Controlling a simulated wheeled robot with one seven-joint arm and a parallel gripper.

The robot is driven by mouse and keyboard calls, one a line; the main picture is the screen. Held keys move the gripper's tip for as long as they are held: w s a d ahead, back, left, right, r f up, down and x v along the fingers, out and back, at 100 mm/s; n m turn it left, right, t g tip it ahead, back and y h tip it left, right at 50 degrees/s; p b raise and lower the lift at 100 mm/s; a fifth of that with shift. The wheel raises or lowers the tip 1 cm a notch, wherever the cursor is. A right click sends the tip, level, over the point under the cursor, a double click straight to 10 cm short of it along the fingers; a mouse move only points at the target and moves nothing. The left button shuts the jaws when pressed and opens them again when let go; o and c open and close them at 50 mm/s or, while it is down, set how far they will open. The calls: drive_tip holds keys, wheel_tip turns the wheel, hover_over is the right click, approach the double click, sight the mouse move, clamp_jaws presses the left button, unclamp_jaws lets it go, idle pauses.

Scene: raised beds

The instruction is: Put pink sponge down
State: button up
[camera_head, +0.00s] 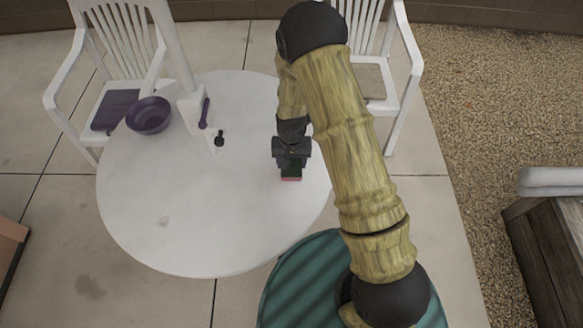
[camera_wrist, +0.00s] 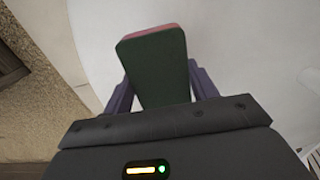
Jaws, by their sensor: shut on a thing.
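The sponge is held in my gripper (camera_wrist: 158,85). In the wrist view the sponge (camera_wrist: 155,68) has a large dark green face and a pink edge along its top, with a gripper finger on each side. In the head view my gripper (camera_head: 291,163) points down over the right part of the round white table (camera_head: 150,215). The sponge's pink edge (camera_head: 291,179) shows just below the fingers there. I cannot tell whether the sponge touches the tabletop.
A purple bowl (camera_head: 148,115) stands at the table's left back. A white item with a purple handle (camera_head: 204,113) and a small dark object (camera_head: 219,140) are right of it. White chairs (camera_head: 122,60) stand behind.

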sight(291, 169)
drive_tip(key=shift+f, duration=2.1)
drive_tip(key=shift+f, duration=0.15)
drive_tip(key=o, duration=1)
drive_tip(key=shift+o, duration=0.2)
